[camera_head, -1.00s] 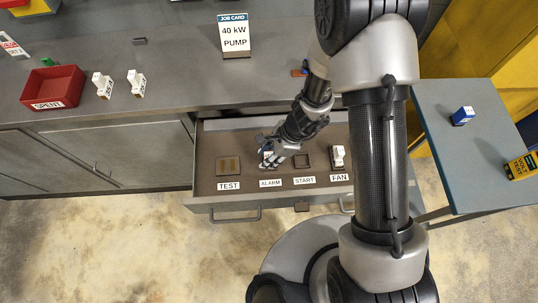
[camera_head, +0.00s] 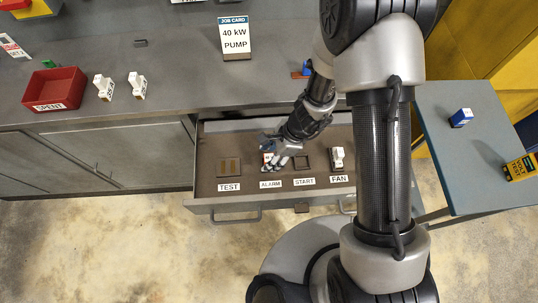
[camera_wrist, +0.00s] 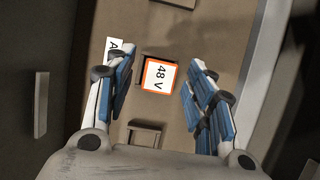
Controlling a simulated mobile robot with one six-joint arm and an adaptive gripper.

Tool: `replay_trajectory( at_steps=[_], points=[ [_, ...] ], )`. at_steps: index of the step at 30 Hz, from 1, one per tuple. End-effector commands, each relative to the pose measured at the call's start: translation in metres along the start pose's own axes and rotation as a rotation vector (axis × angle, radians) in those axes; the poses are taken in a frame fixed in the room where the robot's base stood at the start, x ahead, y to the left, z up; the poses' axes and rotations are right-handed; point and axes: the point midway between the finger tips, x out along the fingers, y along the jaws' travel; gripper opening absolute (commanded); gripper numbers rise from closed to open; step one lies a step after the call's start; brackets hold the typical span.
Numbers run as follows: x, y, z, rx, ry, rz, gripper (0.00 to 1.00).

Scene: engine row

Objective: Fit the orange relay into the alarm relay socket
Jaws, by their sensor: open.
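The orange relay (camera_wrist: 161,75) has a white top marked 48 V with an orange border. In the wrist view it sits at a dark socket, the alarm relay socket (camera_wrist: 141,68), beside a label starting with A. How deep it is seated cannot be told. My gripper (camera_wrist: 160,105) is open, with one finger on each side of the relay and gaps to both. In the head view my gripper (camera_head: 277,160) is over the ALARM position in the open drawer, and the relay (camera_head: 267,157) shows partly between the fingers.
The drawer (camera_head: 210,150) also holds the TEST pad (camera_head: 229,167), an empty START socket (camera_head: 303,162) and a white relay at FAN (camera_head: 337,157). A red SPENT bin (camera_head: 54,88) and two white relays stand on the counter. A blue relay (camera_head: 461,117) is on the right side table.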

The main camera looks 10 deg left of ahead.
Motion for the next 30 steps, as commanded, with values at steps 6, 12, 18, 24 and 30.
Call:
replay_trajectory(
  at_steps=[6, 12, 18, 24, 30],
  points=[
    [-0.056, -0.001, 0.002, 0.001, -0.001, -0.004, 0.50],
    [-0.091, -0.001, 0.001, 0.001, 0.000, -0.003, 0.50],
    [-0.106, 0.000, 0.001, -0.001, -0.001, 0.000, 0.50],
    [-0.108, 0.000, 0.001, -0.003, -0.001, -0.001, 0.50],
    [-0.154, -0.009, 0.013, -0.152, -0.004, -0.054, 0.50]
  ],
)
